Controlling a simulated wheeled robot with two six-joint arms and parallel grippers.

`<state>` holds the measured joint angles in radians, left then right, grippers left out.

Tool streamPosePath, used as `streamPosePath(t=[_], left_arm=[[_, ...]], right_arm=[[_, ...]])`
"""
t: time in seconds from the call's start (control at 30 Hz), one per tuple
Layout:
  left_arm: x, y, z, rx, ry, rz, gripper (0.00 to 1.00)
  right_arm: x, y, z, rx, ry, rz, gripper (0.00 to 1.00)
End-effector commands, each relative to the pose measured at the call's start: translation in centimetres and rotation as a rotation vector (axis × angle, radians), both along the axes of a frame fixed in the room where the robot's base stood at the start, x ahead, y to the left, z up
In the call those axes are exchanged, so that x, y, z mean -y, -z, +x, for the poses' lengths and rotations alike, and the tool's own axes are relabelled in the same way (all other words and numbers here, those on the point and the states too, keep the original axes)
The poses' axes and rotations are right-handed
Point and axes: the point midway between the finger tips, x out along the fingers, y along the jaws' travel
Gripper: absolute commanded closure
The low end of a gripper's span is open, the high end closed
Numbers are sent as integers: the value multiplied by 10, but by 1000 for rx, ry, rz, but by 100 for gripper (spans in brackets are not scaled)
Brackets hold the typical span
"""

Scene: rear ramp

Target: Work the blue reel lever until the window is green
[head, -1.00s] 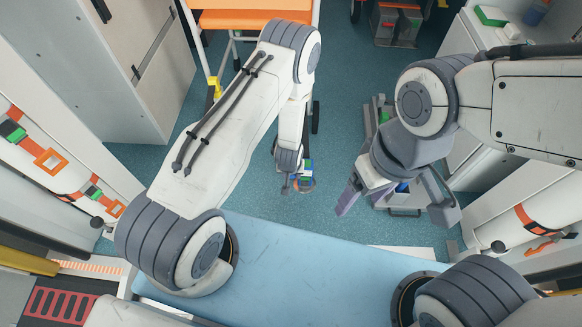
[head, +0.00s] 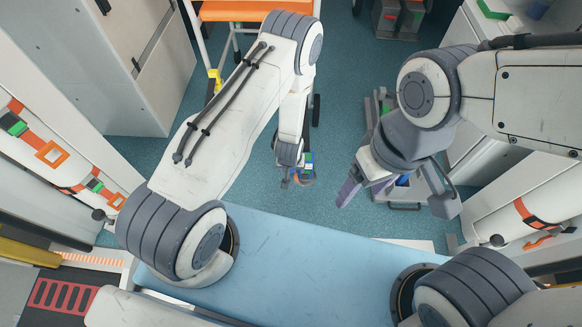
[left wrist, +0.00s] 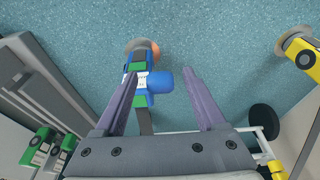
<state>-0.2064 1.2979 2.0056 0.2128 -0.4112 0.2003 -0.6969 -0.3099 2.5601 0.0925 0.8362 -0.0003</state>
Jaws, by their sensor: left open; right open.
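In the left wrist view, a blue reel (left wrist: 150,80) with a blue rounded knob, green patches and a white label sits low over the floor, with a dark strap below it. I cannot tell whether the knob is the lever, or which patch is the window. My left gripper (left wrist: 168,72) is open, its two fingers either side of the blue knob; contact is not clear. In the head view, my left gripper (head: 292,180) is beside the small blue and green reel (head: 308,160), partly hidden by my wrist. My right gripper (head: 398,198) is open, pointing down on the right.
A yellow reel-like fitting (left wrist: 302,52) is at the right of the left wrist view. Several green-marked parts (left wrist: 42,145) are at its lower left. A light blue padded surface (head: 300,260) lies in front of me. An orange seat (head: 250,10) stands at the back.

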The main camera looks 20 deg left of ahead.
Motion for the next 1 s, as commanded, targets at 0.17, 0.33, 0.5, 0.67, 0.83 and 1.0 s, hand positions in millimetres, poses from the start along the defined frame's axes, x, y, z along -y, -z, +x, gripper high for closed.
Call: streamPosePath(t=[0.17,0.33,0.5,0.67,0.83,1.0], left_arm=[[1,-36,-7,1,2,0,28],[3,-69,-16,1,1,-1,28],[3,-91,-23,-1,1,0,28],[3,-98,-26,-2,0,1,28],[3,-98,-26,-2,0,1,28],[5,-100,-25,-2,4,0,28]], right_arm=[[0,-21,0,0,0,0,28],[0,-38,0,0,0,0,28],[0,-47,0,0,0,0,28],[0,-50,0,0,0,0,28],[0,-49,0,0,0,0,28],[0,-49,0,0,0,0,28]])
